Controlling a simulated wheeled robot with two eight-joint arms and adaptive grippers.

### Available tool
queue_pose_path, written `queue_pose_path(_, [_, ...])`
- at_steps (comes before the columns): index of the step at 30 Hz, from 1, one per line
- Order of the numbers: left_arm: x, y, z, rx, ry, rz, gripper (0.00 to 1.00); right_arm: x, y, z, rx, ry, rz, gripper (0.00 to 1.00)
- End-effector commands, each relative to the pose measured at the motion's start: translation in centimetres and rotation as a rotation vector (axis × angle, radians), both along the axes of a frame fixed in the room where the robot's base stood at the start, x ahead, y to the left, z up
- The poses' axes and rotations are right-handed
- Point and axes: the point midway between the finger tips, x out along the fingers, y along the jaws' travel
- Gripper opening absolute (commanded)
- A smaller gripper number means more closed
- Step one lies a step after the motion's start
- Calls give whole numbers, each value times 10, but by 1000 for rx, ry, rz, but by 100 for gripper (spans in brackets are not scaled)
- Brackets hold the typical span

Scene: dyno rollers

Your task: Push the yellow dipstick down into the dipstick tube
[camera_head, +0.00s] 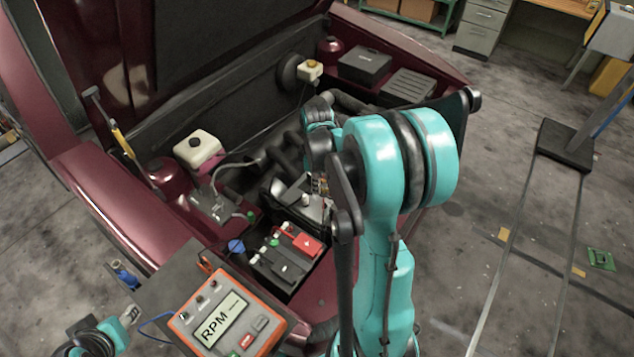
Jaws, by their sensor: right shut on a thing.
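My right gripper (318,186) is over the engine in the open bay, partly hidden behind my own teal arm. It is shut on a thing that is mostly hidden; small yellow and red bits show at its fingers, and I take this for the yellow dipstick. The dipstick tube is not clearly visible, so I cannot tell how deep the dipstick sits. My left gripper (130,315) is low at the left, outside the car near the fender, away from the engine; its jaws are too small to read.
The battery (283,262) with a red cover sits in front of the engine. An orange RPM meter (235,310) is at the front edge. The floor at right is mostly free.

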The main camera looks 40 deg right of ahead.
Motion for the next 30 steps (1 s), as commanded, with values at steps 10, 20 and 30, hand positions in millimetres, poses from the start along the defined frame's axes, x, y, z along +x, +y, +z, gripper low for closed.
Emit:
queue_pose_path(10, [0, 0, -20, 0, 0, 0, 40, 0, 0, -27, 0, 0, 0, 0])
queue_pose_path(20, [0, 0, -40, 0, 0, 0, 40, 0, 0, -55, 0, 0, 0, 0])
queue_pose_path(30, [0, 0, -61, 0, 0, 0, 40, 0, 0, -83, 0, 0, 0, 0])
